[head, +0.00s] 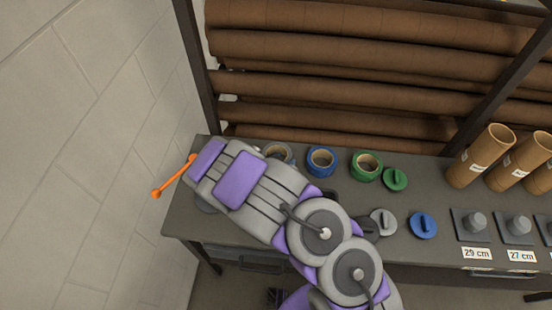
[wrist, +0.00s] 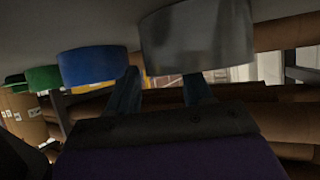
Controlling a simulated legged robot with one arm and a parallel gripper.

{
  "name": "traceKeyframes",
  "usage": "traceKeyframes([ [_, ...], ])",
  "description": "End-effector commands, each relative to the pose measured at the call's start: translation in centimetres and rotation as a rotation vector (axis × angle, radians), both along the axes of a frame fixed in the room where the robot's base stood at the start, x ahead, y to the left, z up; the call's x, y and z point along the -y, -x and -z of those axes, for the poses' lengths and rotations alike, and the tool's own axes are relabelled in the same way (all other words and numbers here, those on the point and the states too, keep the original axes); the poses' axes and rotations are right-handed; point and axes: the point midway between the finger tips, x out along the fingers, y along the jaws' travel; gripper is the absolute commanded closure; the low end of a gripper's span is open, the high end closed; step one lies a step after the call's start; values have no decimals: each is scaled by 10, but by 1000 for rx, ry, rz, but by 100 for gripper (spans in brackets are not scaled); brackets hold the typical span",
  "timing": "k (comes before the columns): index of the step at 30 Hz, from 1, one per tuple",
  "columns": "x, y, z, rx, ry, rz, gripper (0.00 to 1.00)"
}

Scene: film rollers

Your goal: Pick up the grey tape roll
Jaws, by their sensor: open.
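The grey tape roll (head: 281,149) stands on the dark table at the left end of a row of rolls. My arm hides part of it in the head view. In the wrist view, which looks upside down, the grey tape roll (wrist: 197,36) is large and close, just beyond my gripper (wrist: 162,74). My gripper's two dark fingers are apart with nothing held between them. The roll lies ahead of the fingertips, offset a little to the right. Whether a finger touches it I cannot tell. The head view hides the fingers behind my arm.
A blue tape roll (head: 322,162) stands close to the right of the grey one, then a green tape roll (head: 366,166). Green (head: 395,179), grey (head: 383,222) and blue (head: 423,225) discs lie nearby. Brown film rollers (head: 340,50) fill the rack behind. A wall (head: 90,130) bounds the left.

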Motion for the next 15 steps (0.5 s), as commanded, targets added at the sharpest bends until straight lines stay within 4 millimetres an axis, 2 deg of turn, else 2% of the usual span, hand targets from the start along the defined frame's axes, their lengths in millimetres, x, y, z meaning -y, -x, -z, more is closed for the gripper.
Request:
traceKeyframes([
  [6,0,0,0,0,1,0,50],
  [15,0,0,0,-2,1,-1,78],
])
